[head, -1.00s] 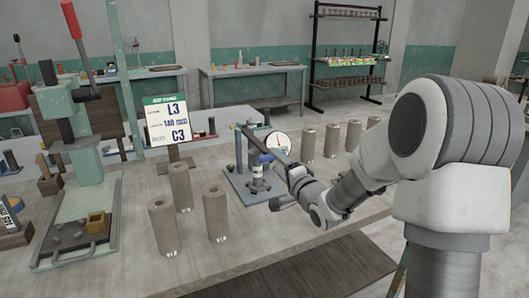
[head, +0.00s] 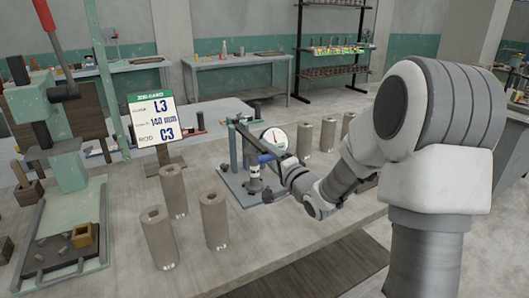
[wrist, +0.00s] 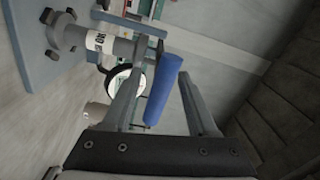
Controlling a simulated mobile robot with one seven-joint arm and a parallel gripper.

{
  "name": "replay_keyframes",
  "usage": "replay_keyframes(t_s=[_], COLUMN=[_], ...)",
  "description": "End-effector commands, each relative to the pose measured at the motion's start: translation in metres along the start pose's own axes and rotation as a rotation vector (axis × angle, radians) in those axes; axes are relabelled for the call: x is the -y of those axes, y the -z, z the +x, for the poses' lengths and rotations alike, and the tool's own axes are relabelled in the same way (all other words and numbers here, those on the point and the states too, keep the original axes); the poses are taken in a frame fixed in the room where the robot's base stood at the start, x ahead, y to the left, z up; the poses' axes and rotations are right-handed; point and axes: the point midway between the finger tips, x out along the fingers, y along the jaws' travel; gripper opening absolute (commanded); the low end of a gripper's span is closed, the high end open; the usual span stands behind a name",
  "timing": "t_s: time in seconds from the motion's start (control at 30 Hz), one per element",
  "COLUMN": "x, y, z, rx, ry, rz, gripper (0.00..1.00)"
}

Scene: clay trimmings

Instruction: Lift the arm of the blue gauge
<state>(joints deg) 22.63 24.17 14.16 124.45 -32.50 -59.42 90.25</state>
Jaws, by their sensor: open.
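The blue gauge stands on a blue base plate (head: 236,192) on the bench in the head view, with a white round dial (head: 274,137) and a post assembly. In the wrist view a blue cylindrical handle (wrist: 163,90), which looks like the end of the gauge's arm, shows between the fingers of my gripper (wrist: 160,62). The fingers are apart, with a visible gap on each side of the handle. The dial (wrist: 122,82) shows partly behind the left finger. In the head view my gripper (head: 273,160) is at the gauge's right side, partly hidden by the gauge and wrist.
Several clay-coloured cylinders (head: 214,220) stand on the bench left and right of the gauge. A card on a stand (head: 152,118) reads L3, 140 mm, C3. A green press (head: 65,165) stands at the left. The bench front edge runs below my arm.

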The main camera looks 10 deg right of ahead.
Motion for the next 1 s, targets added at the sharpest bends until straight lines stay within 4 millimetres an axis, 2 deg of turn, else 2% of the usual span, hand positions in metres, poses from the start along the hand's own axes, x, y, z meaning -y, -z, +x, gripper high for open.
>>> replay_keyframes(t_s=[0.37,0.47,0.7,1.0], x=[-0.0003,-0.0003,-0.0003,-0.0002], y=[0.0009,0.0008,0.0008,0.0007], z=[-0.0009,-0.0008,-0.0008,-0.0007], rx=[-0.001,-0.001,-0.001,-0.001], ry=[0.000,-0.001,-0.001,0.000], rz=[0.000,0.000,0.000,-0.001], gripper=[0.58,0.44,0.01,0.00])
